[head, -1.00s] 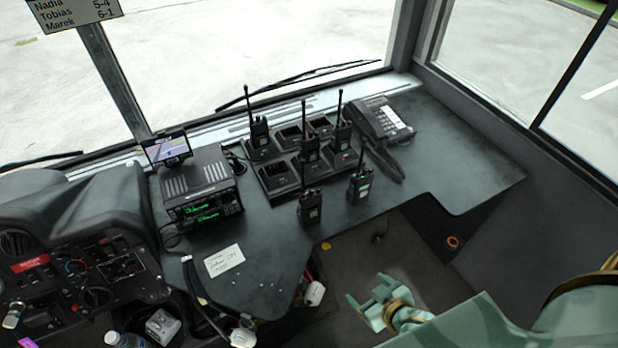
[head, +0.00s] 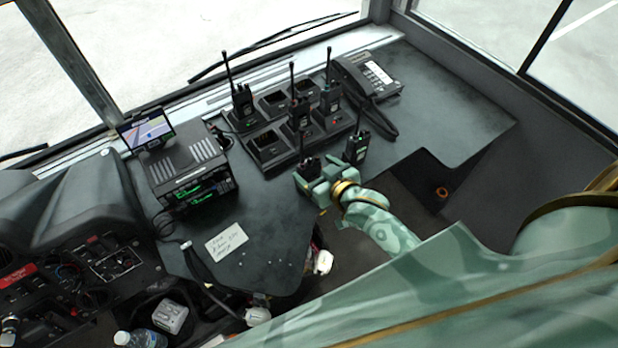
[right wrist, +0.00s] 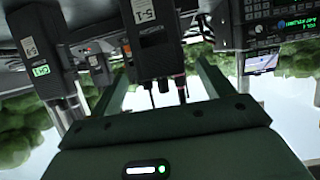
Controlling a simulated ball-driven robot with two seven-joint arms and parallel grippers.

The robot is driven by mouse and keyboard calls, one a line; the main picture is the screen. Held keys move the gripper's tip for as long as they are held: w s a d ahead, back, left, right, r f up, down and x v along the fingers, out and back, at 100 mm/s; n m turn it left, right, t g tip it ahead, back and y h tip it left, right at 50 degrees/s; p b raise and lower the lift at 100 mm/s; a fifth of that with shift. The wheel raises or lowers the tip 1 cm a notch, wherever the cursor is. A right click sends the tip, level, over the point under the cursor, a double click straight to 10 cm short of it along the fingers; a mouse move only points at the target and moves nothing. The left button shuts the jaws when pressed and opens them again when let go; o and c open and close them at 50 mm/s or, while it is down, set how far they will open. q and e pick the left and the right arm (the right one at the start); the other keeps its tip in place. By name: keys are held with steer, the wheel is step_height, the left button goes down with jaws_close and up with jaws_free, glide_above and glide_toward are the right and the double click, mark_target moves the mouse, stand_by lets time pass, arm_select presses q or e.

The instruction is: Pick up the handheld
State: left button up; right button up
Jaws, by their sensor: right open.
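In the right wrist view the handheld (right wrist: 155,45), with a 5-1 label, shows upside down between the open fingers (right wrist: 163,80). I cannot tell whether they touch it. A second loose handheld (head: 357,147) stands just right of it. More handhelds (head: 243,104) stand in the charger (head: 268,158). My left gripper is not in view.
A desk phone (head: 368,77) stands right of the charger. A radio unit (head: 195,170) with a small screen (head: 147,132) is on the left. A paper note (head: 227,239) lies on the shelf. The shelf's right part is clear.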

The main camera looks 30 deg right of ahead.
mark_target(306, 161)
steer(key=b+x, duration=0.1)
steer(key=x, duration=0.4)
steer(key=shift+w+a, duration=0.1)
steer(key=shift+r, duration=0.1)
steer(key=c, duration=1.5)
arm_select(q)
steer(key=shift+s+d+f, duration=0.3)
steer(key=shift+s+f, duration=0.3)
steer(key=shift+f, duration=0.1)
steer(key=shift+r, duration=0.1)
arm_select(e)
steer(key=shift+r, duration=0.15)
